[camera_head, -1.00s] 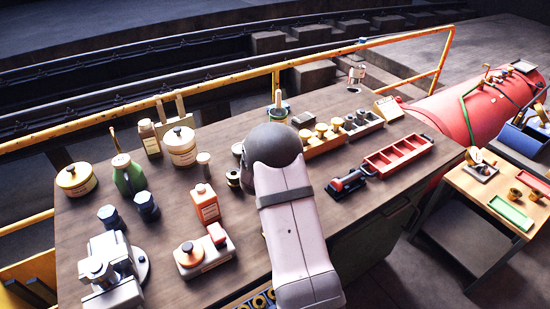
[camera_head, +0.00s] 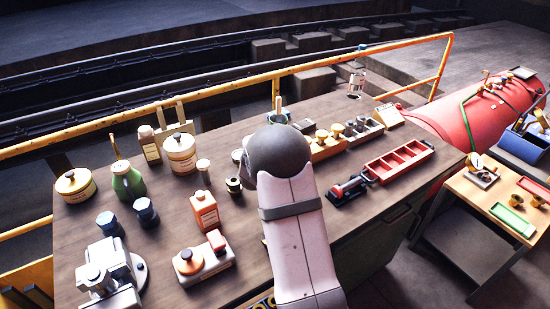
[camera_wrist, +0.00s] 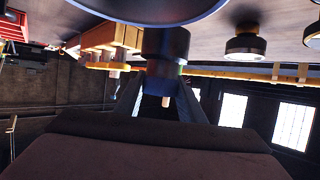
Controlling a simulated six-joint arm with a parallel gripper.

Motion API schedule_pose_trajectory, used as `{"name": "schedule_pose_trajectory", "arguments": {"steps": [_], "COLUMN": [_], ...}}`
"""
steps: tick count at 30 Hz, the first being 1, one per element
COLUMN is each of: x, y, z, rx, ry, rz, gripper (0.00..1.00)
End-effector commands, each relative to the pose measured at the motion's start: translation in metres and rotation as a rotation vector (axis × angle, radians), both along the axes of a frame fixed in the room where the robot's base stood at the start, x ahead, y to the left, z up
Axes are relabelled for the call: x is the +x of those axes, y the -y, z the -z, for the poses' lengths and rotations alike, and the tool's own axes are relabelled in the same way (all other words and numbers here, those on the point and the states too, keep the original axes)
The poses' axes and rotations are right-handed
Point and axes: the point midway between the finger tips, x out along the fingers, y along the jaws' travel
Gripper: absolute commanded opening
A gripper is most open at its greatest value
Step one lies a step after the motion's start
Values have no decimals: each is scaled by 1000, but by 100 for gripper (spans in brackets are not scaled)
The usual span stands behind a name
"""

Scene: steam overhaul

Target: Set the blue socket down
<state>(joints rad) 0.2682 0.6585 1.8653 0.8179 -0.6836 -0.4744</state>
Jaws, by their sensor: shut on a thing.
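The blue socket (camera_wrist: 166,48) shows in the wrist view as a dark, nearly black cylinder with a bluish tint near its lower end. My gripper (camera_wrist: 160,98) is shut on it, with one finger on each side. A round grey edge covers part of the top of that view. In the head view my own arm hides the gripper and the socket. Whether the socket touches the bench top (camera_head: 165,225) cannot be told.
A dark and brass fitting (camera_wrist: 245,44) stands right of the socket in the wrist view. An orange block with brass pegs (camera_wrist: 108,38) is close on its left. In the head view, two dark blue pieces (camera_head: 146,211) (camera_head: 108,223), an orange can (camera_head: 204,210) and a red tray (camera_head: 399,161) stand on the bench.

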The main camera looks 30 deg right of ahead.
Motion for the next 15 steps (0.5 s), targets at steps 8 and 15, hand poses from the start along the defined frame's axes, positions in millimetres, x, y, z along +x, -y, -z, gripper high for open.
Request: {"name": "schedule_pose_trajectory", "arguments": {"steps": [8,15], "x": [1,1], "y": [0,0], "z": [-46,-60], "rx": [-3,-3], "ry": [7,4], "rz": [0,0], "gripper": [0,0]}}
